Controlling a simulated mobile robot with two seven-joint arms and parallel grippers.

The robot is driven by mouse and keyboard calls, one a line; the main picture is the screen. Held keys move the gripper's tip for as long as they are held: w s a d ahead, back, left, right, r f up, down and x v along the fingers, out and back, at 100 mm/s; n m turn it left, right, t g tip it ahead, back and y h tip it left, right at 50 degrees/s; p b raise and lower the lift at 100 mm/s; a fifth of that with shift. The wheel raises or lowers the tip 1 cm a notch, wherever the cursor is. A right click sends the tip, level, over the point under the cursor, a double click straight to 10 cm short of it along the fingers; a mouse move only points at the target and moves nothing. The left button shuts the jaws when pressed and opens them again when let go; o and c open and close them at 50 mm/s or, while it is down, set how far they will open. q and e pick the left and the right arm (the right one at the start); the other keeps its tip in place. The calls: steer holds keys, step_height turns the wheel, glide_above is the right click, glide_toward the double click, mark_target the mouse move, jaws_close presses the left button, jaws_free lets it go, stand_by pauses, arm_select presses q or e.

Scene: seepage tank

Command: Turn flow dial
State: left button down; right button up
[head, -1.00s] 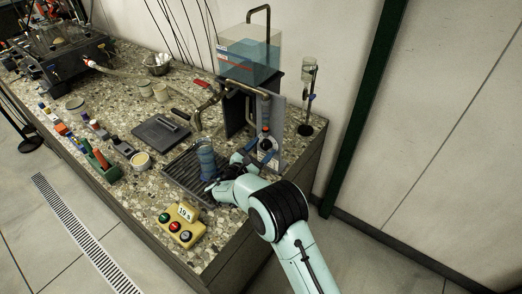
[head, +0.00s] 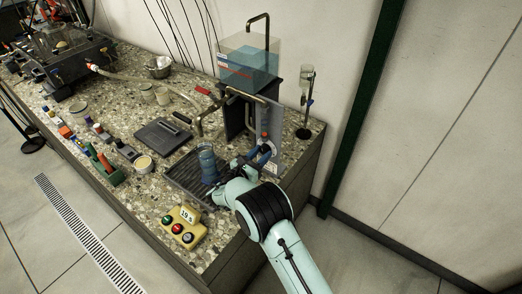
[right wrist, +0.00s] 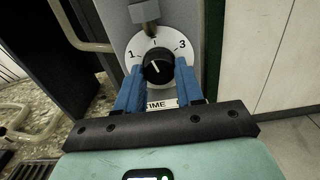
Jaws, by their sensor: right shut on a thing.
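The dial in the right wrist view has a black knob (right wrist: 158,67) with a white pointer line, on a round white plate marked 1 and 3. The line points up and slightly left, between the 1 and the top mark. My right gripper (right wrist: 158,80) has its blue fingers on either side of the knob and is shut on it. A label below, partly hidden by the gripper, reads TIME. In the head view my right gripper (head: 263,155) is at the grey upright panel (head: 267,120); the knob is hard to make out there. My left gripper is not in view.
A clear water tank (head: 248,62) stands behind the panel. A blue ribbed cylinder (head: 208,164) stands on the dark grate (head: 184,172) left of my arm. A yellow button box (head: 183,225) is near the front edge. A glass on a stand (head: 305,100) is at right.

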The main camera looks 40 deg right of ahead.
steer(key=n+p, duration=0.3)
steer(key=shift+a+r, duration=0.1)
steer(key=shift+r, duration=0.15)
steer(key=n+p, duration=0.4)
steer(key=p, duration=0.2)
steer(key=shift+n, duration=0.3)
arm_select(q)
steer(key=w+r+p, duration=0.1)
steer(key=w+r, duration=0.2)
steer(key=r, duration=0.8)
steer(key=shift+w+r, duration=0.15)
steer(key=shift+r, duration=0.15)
arm_select(e)
steer(key=shift+s+f+n, duration=0.15)
steer(key=shift+f+n, duration=0.05)
steer(key=shift+n, duration=0.6)
steer(key=o, duration=1)
steer(key=shift+o, duration=0.2)
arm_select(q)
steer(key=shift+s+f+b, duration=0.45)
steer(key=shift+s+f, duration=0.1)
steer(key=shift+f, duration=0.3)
arm_select(e)
steer(key=v, duration=1.3)
steer(key=shift+s+a, duration=0.1)
